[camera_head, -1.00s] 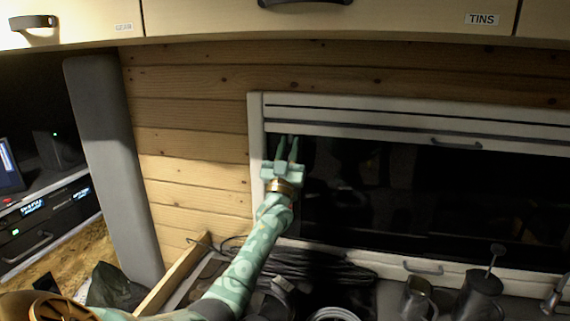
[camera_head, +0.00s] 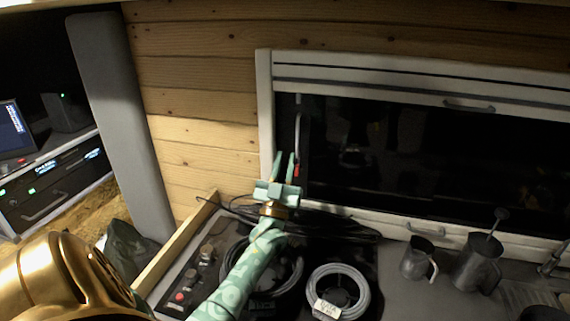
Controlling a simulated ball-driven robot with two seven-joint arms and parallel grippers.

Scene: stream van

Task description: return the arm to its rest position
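My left gripper (camera_head: 284,168) is at the end of a green patterned arm that comes up from the lower left. Its two green fingers point up and stand apart with a gap between them, and nothing shows between them. It is in front of the lower left part of the dark window (camera_head: 420,160), above the counter. My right gripper is not in view.
Below lie a coil of grey cable (camera_head: 362,292) with a tag and dark cable coils (camera_head: 290,275). Metal jugs (camera_head: 478,264) stand at the right. A wooden edge strip (camera_head: 178,243) bounds the counter's left. A grey pillar (camera_head: 120,125) rises at left.

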